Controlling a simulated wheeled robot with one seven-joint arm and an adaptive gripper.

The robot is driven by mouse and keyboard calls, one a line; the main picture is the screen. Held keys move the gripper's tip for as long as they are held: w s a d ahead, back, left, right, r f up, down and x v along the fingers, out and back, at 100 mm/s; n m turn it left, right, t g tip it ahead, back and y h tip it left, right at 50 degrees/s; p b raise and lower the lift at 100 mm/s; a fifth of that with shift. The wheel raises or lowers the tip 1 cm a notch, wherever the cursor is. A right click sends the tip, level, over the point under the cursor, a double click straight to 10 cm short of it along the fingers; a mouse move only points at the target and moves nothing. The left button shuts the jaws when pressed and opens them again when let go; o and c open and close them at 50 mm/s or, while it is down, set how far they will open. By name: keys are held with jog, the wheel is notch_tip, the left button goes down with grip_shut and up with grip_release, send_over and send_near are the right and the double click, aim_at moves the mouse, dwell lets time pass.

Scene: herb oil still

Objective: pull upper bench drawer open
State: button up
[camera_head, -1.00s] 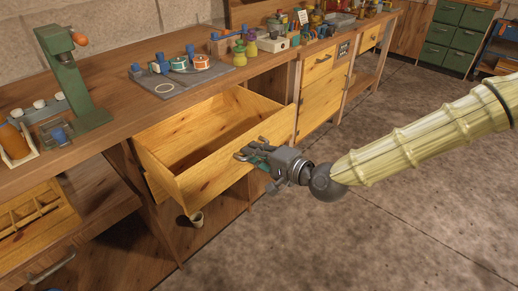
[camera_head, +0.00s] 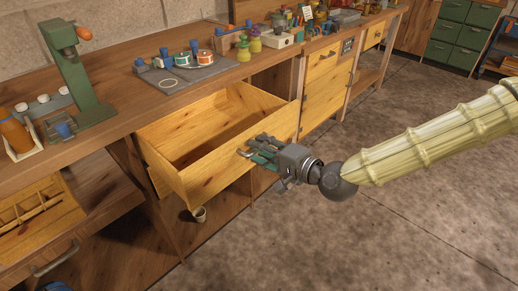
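The upper bench drawer (camera_head: 212,175) is pulled well out from under the bench top, and its inside shows empty. Its dark handle (camera_head: 243,153) sits on the front panel and is partly hidden by the fingers. My gripper (camera_head: 256,151) is in front of the drawer's front panel, with its fingertips close to the handle. The fingers look apart, with greenish pads showing between them. I cannot tell whether they still touch the handle.
The wooden bench top (camera_head: 120,118) holds a green press (camera_head: 75,70), a grey plate with reels (camera_head: 185,68) and several jars. Another open drawer (camera_head: 40,225) is at lower left. The floor (camera_head: 400,200) at right is clear.

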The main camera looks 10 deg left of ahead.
jog(key=v, duration=1)
jog(key=shift+s+d, duration=0.25)
jog(key=s+d+f+n+g+h, duration=0.1)
jog(key=s+d+f+g+h, duration=0.2)
jog(key=f, duration=0.7)
jog(key=s+d+f+h, duration=0.15)
jog(key=s+f, duration=0.35)
jog(key=f, duration=0.5)
jog(key=s+d+f+n+g+h, duration=0.1)
jog(key=s+d+f+g+h, duration=0.2)
jog(key=f, duration=0.6)
jog(key=s+d+f+n+g+h, duration=0.2)
jog(key=s+d+f+n+h, duration=0.3)
jog(key=s+d+f, duration=1.15)
notch_tip(320, 180, up, 20)
jog(key=w+d+m+p, duration=0.1)
jog(key=p, duration=1.7)
jog(key=shift+w+h, duration=0.15)
jog(key=shift+h, duration=0.3)
